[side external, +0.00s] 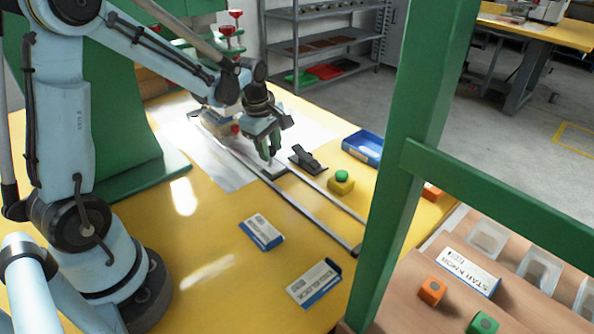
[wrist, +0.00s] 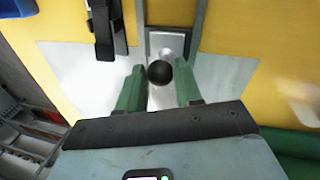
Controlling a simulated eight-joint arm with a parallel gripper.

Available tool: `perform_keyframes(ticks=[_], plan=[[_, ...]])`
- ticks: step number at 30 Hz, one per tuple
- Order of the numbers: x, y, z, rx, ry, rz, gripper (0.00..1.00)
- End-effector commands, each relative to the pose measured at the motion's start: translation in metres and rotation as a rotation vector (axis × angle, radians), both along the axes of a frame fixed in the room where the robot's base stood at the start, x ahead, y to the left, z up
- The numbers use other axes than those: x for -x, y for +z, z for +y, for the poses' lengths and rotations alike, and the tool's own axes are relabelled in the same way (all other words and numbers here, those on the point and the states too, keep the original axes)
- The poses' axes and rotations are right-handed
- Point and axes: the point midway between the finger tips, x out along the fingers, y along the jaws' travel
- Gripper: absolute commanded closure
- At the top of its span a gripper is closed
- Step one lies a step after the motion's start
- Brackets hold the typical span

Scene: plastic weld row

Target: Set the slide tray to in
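The slide tray is a small grey plate (wrist: 167,42) with a round black knob (wrist: 160,73), set between two long rails. In the side view the tray (side external: 275,173) sits partway along the rails, under my gripper (side external: 268,150). In the wrist view my gripper (wrist: 159,72) points down with its two green fingers apart, one on each side of the knob. Small gaps seem to show, so the fingers do not look closed on it. In the side view the fingers hide the knob.
A black clamp-like part (side external: 307,159) lies right of the rails, near a yellow block with a green button (side external: 341,181) and a blue bin (side external: 363,148). Two labelled boxes (side external: 262,232) (side external: 314,283) lie in front. A green post (side external: 411,150) stands at the near right.

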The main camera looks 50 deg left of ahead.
Motion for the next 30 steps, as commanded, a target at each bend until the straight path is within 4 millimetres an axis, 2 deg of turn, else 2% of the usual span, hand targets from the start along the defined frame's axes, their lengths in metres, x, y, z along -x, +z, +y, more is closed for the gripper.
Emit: perform_keyframes(ticks=[1,6,13,22,30], plan=[[0.000,0.000,0.000,0.000,0.000,0.000,0.73],[0.000,0.000,0.000,0.000,0.000,0.000,0.99],[0.000,0.000,0.002,0.000,0.001,0.000,1.00],[0.000,0.000,0.041,0.001,0.003,0.000,1.00],[0.000,0.000,0.045,-0.007,0.003,-0.001,1.00]])
